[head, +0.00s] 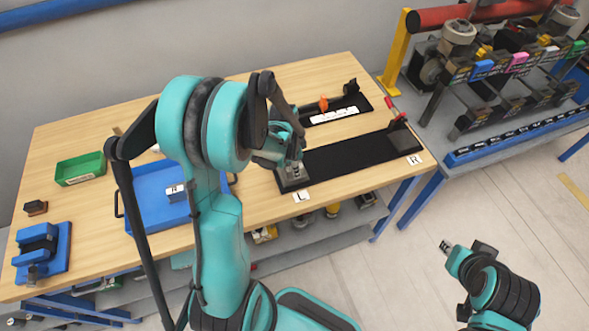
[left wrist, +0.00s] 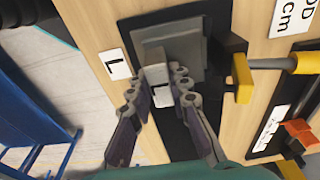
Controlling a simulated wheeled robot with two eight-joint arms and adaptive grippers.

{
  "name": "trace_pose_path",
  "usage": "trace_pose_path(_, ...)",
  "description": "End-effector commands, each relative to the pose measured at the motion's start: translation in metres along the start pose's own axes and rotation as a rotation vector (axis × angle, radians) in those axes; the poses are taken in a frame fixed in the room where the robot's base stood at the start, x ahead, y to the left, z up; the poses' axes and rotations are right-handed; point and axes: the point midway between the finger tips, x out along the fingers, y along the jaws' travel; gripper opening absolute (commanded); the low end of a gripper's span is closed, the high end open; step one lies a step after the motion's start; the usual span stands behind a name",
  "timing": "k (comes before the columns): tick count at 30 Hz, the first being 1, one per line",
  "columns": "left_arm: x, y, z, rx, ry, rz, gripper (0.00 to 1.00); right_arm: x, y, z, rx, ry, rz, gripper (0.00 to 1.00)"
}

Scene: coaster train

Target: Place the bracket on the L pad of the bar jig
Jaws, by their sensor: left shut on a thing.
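The bar jig (head: 345,158) is a long black bar on the bench, with a white L tag (head: 301,196) at its near-left end and an R tag (head: 415,160) at its right end. My left gripper (head: 293,170) is over the L end. In the left wrist view its fingers (left wrist: 160,82) are shut on the small grey bracket, whose pale face (left wrist: 157,74) carries a dark mark. The bracket is over the grey L pad (left wrist: 172,38); I cannot tell whether they touch. My right gripper (head: 446,247) is off the bench at lower right, its opening unclear.
A blue tray (head: 150,215) holds a grey part marked R (head: 176,192). A green bin (head: 80,168) and blue fixture (head: 42,250) stand at left. A yellow clamp (left wrist: 242,76) is close beside the L pad. A second black fixture (head: 335,112) lies behind the jig.

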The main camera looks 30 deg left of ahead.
Motion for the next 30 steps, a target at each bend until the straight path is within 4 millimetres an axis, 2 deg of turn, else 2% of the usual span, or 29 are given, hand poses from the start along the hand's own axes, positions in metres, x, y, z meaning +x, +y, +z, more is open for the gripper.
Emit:
trace_pose_path(8,0.002,0.000,0.000,0.000,0.000,0.000,0.00,0.003,0.000,0.002,0.000,0.000,0.000,0.26)
trace_pose_path(9,0.003,0.000,0.000,0.000,0.000,0.000,0.21,0.003,0.000,0.002,0.000,0.000,0.000,0.26)
trace_pose_path(11,0.002,0.000,0.000,0.000,0.000,0.000,0.37,0.002,0.000,0.001,0.000,0.000,0.000,0.26)
trace_pose_path(12,0.002,0.000,0.000,0.000,0.000,0.000,0.39,0.002,0.000,0.001,0.000,0.000,0.000,0.26)
trace_pose_path(23,-0.003,0.000,0.000,0.000,0.000,0.000,0.39,-0.002,0.000,-0.002,0.000,0.000,0.000,0.26)
trace_pose_path(26,-0.017,0.000,0.000,0.000,0.000,0.000,0.39,-0.005,0.000,-0.004,0.000,0.000,0.000,0.26)
trace_pose_path(30,-0.048,0.001,0.000,0.000,0.000,0.000,0.39,-0.012,0.000,-0.009,0.000,0.000,0.000,0.26)
